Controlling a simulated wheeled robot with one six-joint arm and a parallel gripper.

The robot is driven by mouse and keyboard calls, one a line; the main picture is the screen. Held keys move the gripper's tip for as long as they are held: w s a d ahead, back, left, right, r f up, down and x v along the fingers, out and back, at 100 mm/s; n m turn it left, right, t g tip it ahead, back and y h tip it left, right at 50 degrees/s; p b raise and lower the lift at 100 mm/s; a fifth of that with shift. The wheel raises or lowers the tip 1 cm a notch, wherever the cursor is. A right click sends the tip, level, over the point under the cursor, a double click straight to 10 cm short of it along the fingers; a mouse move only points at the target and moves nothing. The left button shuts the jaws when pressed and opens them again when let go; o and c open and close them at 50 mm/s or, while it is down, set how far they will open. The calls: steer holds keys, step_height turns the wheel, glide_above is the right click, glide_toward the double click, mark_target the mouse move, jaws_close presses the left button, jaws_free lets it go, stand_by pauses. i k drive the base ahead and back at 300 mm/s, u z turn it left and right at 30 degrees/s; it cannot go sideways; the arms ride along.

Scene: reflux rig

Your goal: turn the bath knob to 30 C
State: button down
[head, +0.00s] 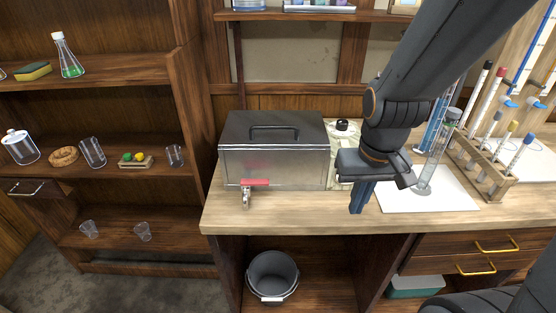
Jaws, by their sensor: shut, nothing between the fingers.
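The bath appears to be a metal box (275,158) with a dark handled lid, standing on the bench left of my gripper. A small black knob-like piece (342,125) shows on a pale marked panel (341,142) beside the box's right end. Its pointer and any temperature marks are too small to read. My arm hides part of the panel's right side. My gripper (360,205) points down near the bench's front edge, in front and to the right of the box. Its fingers are shut and empty, apart from the knob-like piece.
A tap with a red handle (255,182) juts from the box's front. Right of my gripper, a glass cylinder (432,160) stands on a white sheet (440,200), beside a wooden rack (485,175) of tubes. The bench front (290,215) is clear. A bucket (272,276) stands below.

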mark_target(342, 124)
steer(key=u, duration=0.4)
steer(key=k, duration=1.75)
steer(key=z, duration=0.9)
steer(key=i, duration=1.7)
steer(key=u, duration=1)
